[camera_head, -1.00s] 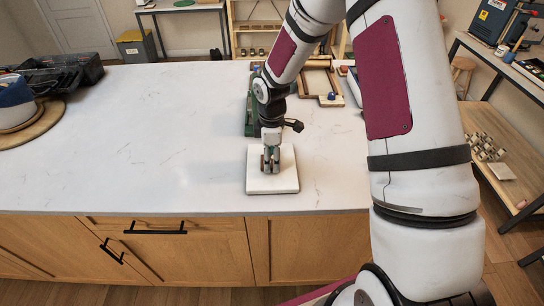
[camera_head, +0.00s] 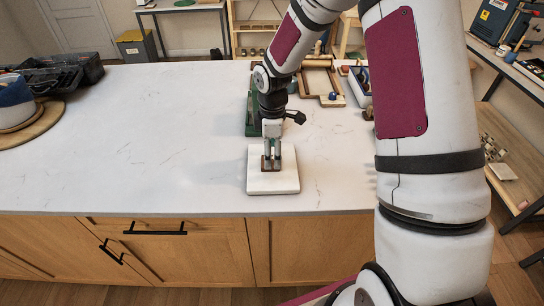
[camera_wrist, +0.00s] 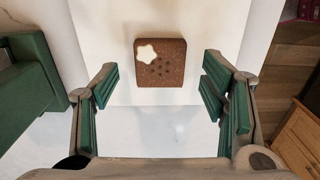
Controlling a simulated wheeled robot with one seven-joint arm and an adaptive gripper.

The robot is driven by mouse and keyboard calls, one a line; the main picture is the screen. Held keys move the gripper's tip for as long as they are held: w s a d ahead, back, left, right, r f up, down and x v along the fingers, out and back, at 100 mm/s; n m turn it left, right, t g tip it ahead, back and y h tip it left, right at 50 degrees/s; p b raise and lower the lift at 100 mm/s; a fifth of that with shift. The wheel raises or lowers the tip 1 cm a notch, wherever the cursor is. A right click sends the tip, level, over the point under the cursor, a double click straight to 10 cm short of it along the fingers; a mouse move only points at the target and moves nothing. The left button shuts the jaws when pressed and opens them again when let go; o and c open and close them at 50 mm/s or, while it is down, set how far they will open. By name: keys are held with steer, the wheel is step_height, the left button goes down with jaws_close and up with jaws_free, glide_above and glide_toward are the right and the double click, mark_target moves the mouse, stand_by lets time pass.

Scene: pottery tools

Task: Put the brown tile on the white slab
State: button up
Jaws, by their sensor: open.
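The brown tile (camera_wrist: 161,70) lies flat on the white slab (camera_wrist: 100,25) in the wrist view. It is a dark brown square with a pale star-shaped mark near one corner and several small dark dots. In the head view the tile (camera_head: 267,165) shows small and partly hidden behind the fingers on the white slab (camera_head: 285,182), near the counter's front edge. My gripper (camera_wrist: 160,88) is open, its green-padded fingers spread wide either side of the tile and apart from it. In the head view my gripper (camera_head: 271,157) is just above the slab.
A green object (camera_head: 251,118) stands behind and left of the slab; it also shows at the left of the wrist view (camera_wrist: 32,85). A wooden tray (camera_head: 322,80) sits farther back. The counter (camera_head: 140,130) left of the slab is clear.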

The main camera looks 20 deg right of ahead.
steer(key=s+r+m+t, duration=0.15)
steer(key=s+r, duration=0.25)
steer(key=r, duration=0.4)
steer(key=s+r+m+h+b, duration=0.1)
steer(key=s+r+m, duration=0.2)
steer(key=r, duration=0.5)
steer(key=s+r+m+t, duration=0.15)
steer(key=s+r, duration=0.25)
steer(key=r, duration=0.4)
steer(key=s+r+m+t+y, duration=0.1)
steer(key=s+r+m, duration=0.3)
steer(key=s+m, duration=0.4)
steer(key=s+t, duration=0.1)
steer(key=s, duration=0.4)
steer(key=shift+s+a+r+t, duration=0.2)
steer(key=shift+s+t, duration=0.1)
steer(key=shift+s, duration=0.1)
